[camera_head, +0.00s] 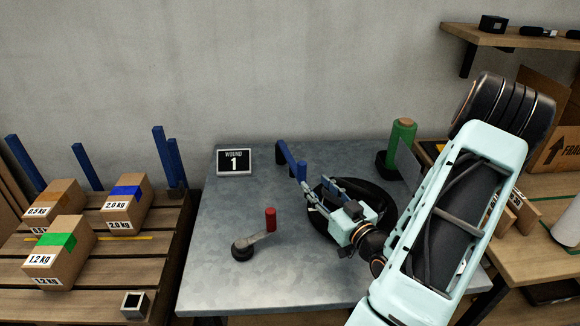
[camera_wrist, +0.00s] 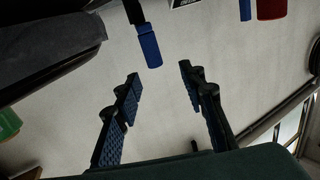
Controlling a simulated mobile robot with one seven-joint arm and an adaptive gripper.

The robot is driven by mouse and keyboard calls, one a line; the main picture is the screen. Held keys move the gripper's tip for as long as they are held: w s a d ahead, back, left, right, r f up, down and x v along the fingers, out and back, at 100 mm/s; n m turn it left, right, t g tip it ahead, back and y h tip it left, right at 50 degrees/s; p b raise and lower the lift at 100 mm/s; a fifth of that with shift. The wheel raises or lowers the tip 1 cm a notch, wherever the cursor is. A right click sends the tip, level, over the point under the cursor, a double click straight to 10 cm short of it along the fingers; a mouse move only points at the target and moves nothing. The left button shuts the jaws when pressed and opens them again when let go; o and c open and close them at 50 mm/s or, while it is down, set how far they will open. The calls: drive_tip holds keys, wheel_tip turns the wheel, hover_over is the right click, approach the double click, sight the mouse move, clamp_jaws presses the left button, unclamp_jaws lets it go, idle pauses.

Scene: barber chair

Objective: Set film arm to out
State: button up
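A bar with a blue handle (camera_head: 288,158) stands at the back of the grey metal table, left of the dark round turntable (camera_head: 384,202); I take it for the film arm, but its base is not clear. In the wrist view the blue handle (camera_wrist: 149,50) hangs from a dark bar, ahead of and between my fingertips, with a gap. My gripper (camera_head: 317,188) is open and empty over the turntable's left side, close to the handle. It also shows open in the wrist view (camera_wrist: 158,82). A green film roll (camera_head: 402,140) stands upright at the back right.
A crank with a red grip (camera_head: 270,220) sits at the table's front left. A sign reading "WOUND 1" (camera_head: 234,162) stands behind it. Boxes on a wooden pallet (camera_head: 164,228) are left; shelving is right. My arm hides the table's right side.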

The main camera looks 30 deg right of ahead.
sight(304, 170)
drive_tip(key=w, duration=0.3)
drive_tip(key=w+d, duration=0.1)
drive_tip(key=w, duration=0.6)
drive_tip(key=shift+w+d+f, duration=0.2)
drive_tip(key=shift+f, duration=0.1)
clamp_jaws()
